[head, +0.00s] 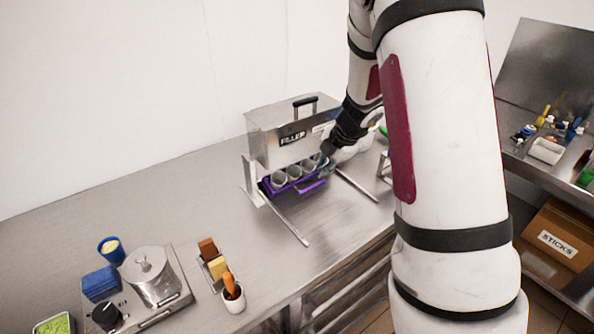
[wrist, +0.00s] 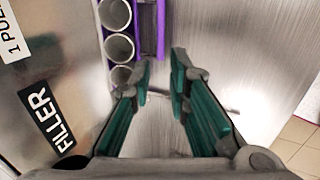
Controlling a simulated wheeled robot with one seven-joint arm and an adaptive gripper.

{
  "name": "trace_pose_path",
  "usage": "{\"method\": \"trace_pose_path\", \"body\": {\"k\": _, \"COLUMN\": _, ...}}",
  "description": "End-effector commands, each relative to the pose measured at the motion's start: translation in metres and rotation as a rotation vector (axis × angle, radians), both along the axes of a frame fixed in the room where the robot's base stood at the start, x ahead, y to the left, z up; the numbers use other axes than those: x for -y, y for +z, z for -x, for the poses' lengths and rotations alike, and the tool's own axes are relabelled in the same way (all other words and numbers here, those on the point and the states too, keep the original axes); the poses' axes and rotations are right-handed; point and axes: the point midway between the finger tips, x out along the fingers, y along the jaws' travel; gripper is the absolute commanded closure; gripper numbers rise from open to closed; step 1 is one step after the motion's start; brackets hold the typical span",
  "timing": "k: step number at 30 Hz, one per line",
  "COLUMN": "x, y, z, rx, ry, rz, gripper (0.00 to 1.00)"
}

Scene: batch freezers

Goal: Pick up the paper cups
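Several white paper cups (head: 294,174) stand in a row in a purple holder (head: 312,187) at the front of the metal filler machine (head: 280,133). In the wrist view the open-topped cups (wrist: 119,47) sit at upper left, and the holder (wrist: 160,22) shows its purple bar to their right. My gripper (head: 326,156) is at the right end of the row in the head view. In the wrist view my gripper (wrist: 163,72) has its teal-padded fingers apart with nothing between them, just short of the purple bar. The nearest cup is partly hidden by the left finger.
Two metal rails (head: 290,222) stick out in front of the filler. A metal canister (head: 151,277), a blue cup (head: 111,250) and a small white pot (head: 233,298) stand at the left front.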

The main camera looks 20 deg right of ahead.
Motion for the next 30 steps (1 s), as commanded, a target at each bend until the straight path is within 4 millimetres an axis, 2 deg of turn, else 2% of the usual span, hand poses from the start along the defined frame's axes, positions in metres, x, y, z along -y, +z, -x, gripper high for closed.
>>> {"method": "trace_pose_path", "body": {"k": 10, "x": -0.005, "y": -0.057, "z": -0.026, "rx": -0.002, "ry": -0.002, "rz": 0.0, "gripper": 0.83}}
{"method": "trace_pose_path", "body": {"k": 20, "x": -0.006, "y": -0.08, "z": -0.037, "rx": -0.001, "ry": -0.001, "rz": 0.001, "gripper": 0.83}}
{"method": "trace_pose_path", "body": {"k": 30, "x": -0.008, "y": -0.117, "z": -0.054, "rx": 0.001, "ry": -0.002, "rz": 0.001, "gripper": 0.83}}
